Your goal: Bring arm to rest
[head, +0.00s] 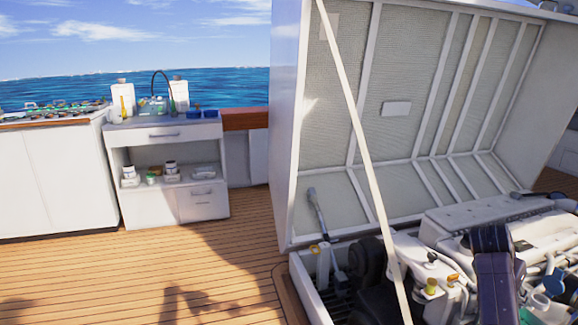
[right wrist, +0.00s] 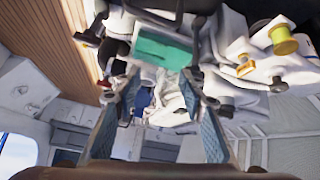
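My right gripper (right wrist: 160,82) shows in the right wrist view with its two blue-grey fingers apart. Nothing is clearly held between them. A teal-faced block (right wrist: 164,50) appears at the fingertips; I cannot tell whether they touch it. In the head view a dark arm part of mine reaches over the engine (head: 445,215) at the lower right. Its fingers cannot be made out there. My left gripper is not in view.
The raised hatch lid (head: 397,80) stands open over the engine bay, with a pale prop bar (head: 357,130) slanting across. A white cabinet (head: 155,208) and counter (head: 50,175) stand at the left. The wooden deck (head: 150,275) in front is clear.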

